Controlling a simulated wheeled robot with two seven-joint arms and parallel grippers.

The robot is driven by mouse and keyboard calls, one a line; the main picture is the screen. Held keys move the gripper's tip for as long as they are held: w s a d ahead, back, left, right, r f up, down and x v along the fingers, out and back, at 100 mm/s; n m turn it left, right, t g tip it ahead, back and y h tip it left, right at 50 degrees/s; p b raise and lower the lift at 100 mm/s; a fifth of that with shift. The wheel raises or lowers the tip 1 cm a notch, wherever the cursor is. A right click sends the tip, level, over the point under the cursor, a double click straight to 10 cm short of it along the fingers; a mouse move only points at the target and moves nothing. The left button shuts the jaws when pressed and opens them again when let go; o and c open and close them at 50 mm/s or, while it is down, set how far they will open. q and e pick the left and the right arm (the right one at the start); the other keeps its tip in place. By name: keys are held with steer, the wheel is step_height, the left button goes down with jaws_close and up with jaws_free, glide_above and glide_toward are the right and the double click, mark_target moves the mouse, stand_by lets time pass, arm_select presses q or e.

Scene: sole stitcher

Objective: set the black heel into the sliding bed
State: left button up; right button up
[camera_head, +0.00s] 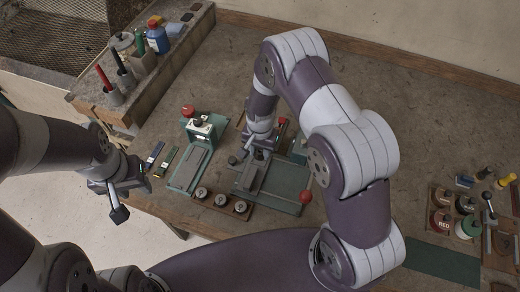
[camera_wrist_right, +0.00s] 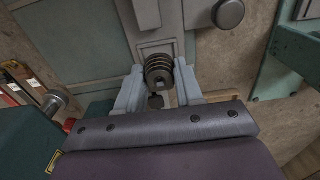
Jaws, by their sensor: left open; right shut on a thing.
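My right gripper (camera_head: 258,152) is over the green machine base. In the right wrist view, the two pale fingers of my right gripper (camera_wrist_right: 160,90) are shut on a dark, ridged round piece, which looks like the black heel (camera_wrist_right: 160,72). It is at the end of a long grey bed (camera_wrist_right: 158,22); I cannot tell if it touches the bed. In the head view the grey sliding bed (camera_head: 251,177) lies on the green base (camera_head: 287,200), partly hidden by my right arm. My left gripper (camera_head: 118,194) is open and empty, left of the table's edge.
A wooden rack (camera_head: 231,211) with three dark round pieces lies in front of the green base. A second green machine (camera_head: 201,133) stands to its left. A red ball knob (camera_head: 306,197) sits at the base's right corner.

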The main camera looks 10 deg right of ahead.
mark_target(260, 153)
steer(key=shift+f+b, duration=0.6)
steer(key=shift+f, duration=0.25)
stand_by(0.7)
steer(key=o, duration=0.7)
steer(key=shift+o, duration=0.2)
step_height(260, 153, up, 11)
steer(key=p, duration=0.8)
steer(key=shift+p, duration=0.3)
